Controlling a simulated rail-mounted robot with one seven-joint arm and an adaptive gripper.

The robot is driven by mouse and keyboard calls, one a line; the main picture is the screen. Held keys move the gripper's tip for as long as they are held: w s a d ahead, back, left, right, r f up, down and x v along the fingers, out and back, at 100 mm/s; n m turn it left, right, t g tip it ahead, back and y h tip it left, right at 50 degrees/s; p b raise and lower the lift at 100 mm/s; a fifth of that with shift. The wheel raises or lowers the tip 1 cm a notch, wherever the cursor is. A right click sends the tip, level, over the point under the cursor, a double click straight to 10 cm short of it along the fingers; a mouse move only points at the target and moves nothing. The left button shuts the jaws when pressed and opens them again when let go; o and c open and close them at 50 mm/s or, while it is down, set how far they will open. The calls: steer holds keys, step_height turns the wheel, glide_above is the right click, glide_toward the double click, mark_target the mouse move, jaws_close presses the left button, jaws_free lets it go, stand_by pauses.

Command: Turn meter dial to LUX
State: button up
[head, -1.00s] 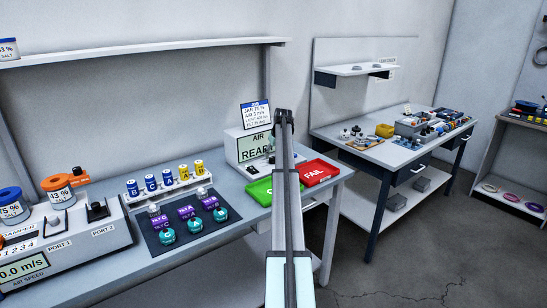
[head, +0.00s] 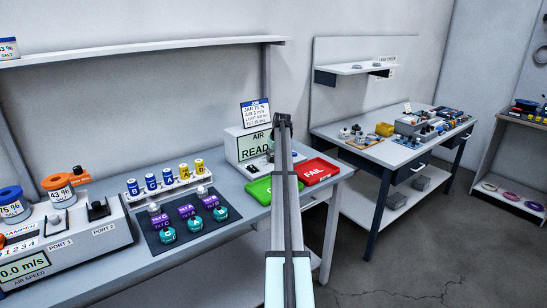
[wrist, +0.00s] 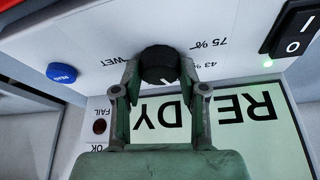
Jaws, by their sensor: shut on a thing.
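The meter (head: 232,148) is a pale box with a lit screen reading AIR and READY, on the bench beside the trays. In the wrist view its black round dial (wrist: 158,62) sits on the panel, with upside-down labels WET, 43 % and 75 % around it. A thin white mark shows on the dial's lower side. I see no LUX label at the dial. My gripper (wrist: 160,74) is shut on the dial, one finger on each side. In the head view my arm hides much of the gripper and the meter's right side.
A green tray (head: 259,190) and a red FAIL tray (head: 318,170) lie in front of the meter. A black rocker switch (wrist: 295,28) and a blue button (wrist: 61,73) flank the dial. A dark mat (head: 170,240) with labelled parts lies to the left.

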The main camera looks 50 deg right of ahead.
steer(key=m+h, duration=0.1)
steer(key=m, duration=0.2)
steer(key=shift+w+a+m+g, duration=0.1)
steer(key=shift+m+g, duration=0.2)
steer(key=shift+g, duration=0.1)
steer(key=shift+w+m+g+h, duration=0.1)
steer(key=shift+m+g+h, duration=0.5)
steer(key=shift+m, duration=1.5)
steer(key=o, duration=1.1)
steer(key=shift+o, duration=0.2)
